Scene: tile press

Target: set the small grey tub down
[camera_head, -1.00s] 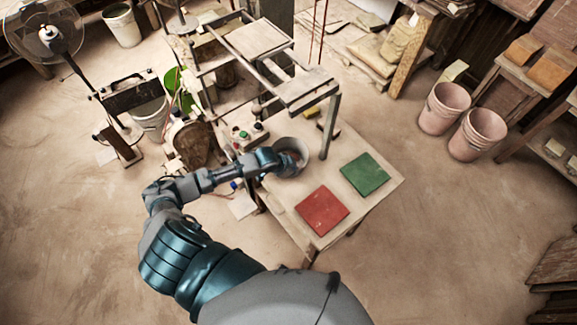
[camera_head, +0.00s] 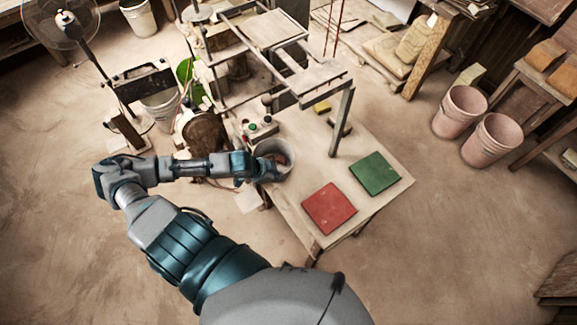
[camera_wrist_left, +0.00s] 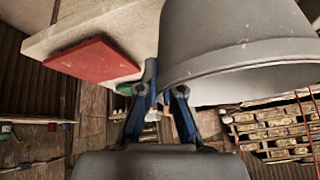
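The small grey tub (camera_head: 286,152) is at the left part of the wooden table, beside the press frame, with its opening up. My left gripper (camera_head: 269,169) is at the left side of its rim, shut on the wall. In the left wrist view the tub (camera_wrist_left: 240,40) fills the upper right, and the gripper (camera_wrist_left: 162,90) has its fingers at the rim, one apparently hidden by the wall. I cannot tell whether the tub's base touches the table. My right gripper is not in view.
The table (camera_head: 312,170) carries a red tile (camera_head: 330,208) and a green tile (camera_head: 374,174) to the right of the tub. A control box with buttons (camera_head: 260,128) stands close behind the tub. A press post (camera_head: 342,122) rises to its right.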

